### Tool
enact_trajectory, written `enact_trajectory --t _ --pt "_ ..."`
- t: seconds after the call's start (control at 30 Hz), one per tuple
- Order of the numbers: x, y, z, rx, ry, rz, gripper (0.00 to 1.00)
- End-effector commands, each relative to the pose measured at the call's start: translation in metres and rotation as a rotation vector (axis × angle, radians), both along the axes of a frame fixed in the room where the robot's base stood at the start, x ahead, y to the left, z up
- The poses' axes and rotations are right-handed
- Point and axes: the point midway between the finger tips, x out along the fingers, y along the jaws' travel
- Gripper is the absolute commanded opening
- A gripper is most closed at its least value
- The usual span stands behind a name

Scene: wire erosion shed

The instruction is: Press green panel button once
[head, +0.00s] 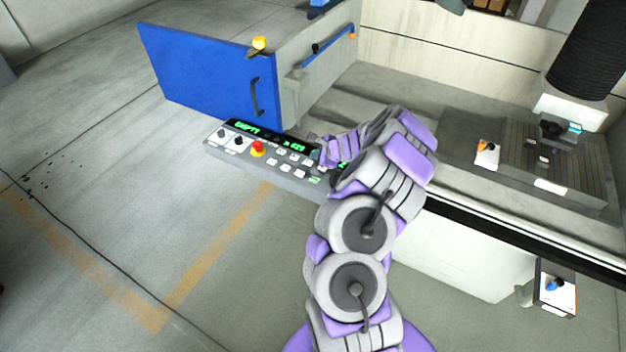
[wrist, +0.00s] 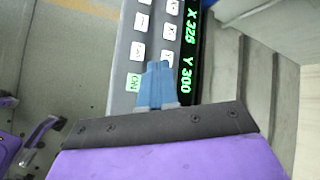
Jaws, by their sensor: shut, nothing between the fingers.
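The control panel (head: 232,152) is a grey sloped box with green-lit displays, rows of white keys and a red stop button (head: 257,148). The green button (head: 314,180), marked ON, sits at the panel's lower right end in the head view. In the wrist view the green button (wrist: 134,82) lies just left of my gripper's blue fingers. I cannot tell whether the tips touch the panel. The gripper is mostly hidden behind my wrist in the head view.
A blue door (head: 205,75) with a handle stands open behind the panel. A machine bed with a slatted table (head: 560,165) lies to the right, under a black column (head: 590,50). The concrete floor (head: 90,210) at left, with a faded orange line, is clear.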

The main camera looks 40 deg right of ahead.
Motion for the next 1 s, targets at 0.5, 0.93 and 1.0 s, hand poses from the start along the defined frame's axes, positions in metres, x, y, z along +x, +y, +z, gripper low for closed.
enact_trajectory --t 0.5,0.93,1.0 --pt "0.0 0.002 -0.031 -0.001 0.0 0.001 0.0" --pt "0.0 0.002 -0.083 -0.001 0.001 0.002 0.0" --pt "0.0 0.001 -0.087 -0.001 0.001 0.002 0.0"
